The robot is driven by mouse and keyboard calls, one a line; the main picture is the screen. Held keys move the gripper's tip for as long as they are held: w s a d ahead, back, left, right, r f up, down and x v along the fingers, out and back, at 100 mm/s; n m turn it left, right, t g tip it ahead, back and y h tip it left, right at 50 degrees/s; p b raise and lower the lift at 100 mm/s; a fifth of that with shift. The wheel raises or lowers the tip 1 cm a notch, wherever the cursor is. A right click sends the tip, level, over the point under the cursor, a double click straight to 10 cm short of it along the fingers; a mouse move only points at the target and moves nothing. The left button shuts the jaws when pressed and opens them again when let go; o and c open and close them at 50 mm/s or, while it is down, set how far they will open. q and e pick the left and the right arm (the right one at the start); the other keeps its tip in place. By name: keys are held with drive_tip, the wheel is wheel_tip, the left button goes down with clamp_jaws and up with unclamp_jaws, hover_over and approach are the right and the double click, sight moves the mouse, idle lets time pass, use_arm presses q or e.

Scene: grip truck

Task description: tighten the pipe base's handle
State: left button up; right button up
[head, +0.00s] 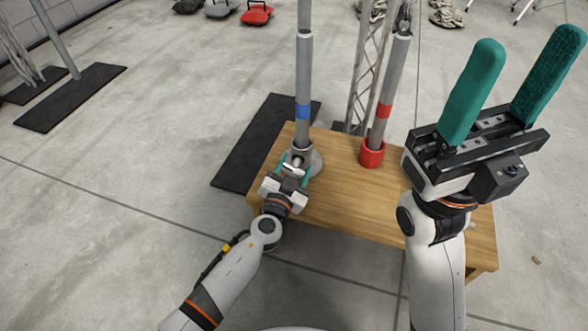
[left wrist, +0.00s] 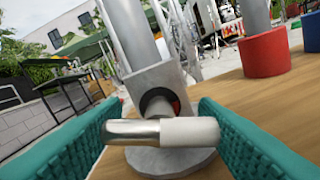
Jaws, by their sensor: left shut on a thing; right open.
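The grey pipe base (head: 317,164) stands upright on the wooden table, with a grey pipe (head: 304,75) with a blue band rising from it. Its handle (left wrist: 175,131), a metal bar with a white sleeve, lies roughly level across the front of the base in the left wrist view. My left gripper (head: 293,168) is at the base and shut on the handle, one teal finger at each end. Those fingers also show in the left wrist view (left wrist: 155,125). In the head view the gripper partly covers the handle. My right gripper (head: 528,44) is open and empty, raised over the table's right side.
A red base (head: 372,153) holds a second pipe (head: 392,85) with a red band, right of the grey one. The wooden table (head: 350,205) is clear in front of it. A black mat (head: 240,160) lies on the floor to the left. A truss stands behind.

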use_arm(q)
drive_tip(key=o, duration=1)
drive_tip(key=shift+s, duration=0.1)
drive_tip(key=v, duration=1.2)
drive_tip(key=shift+c, duration=0.7)
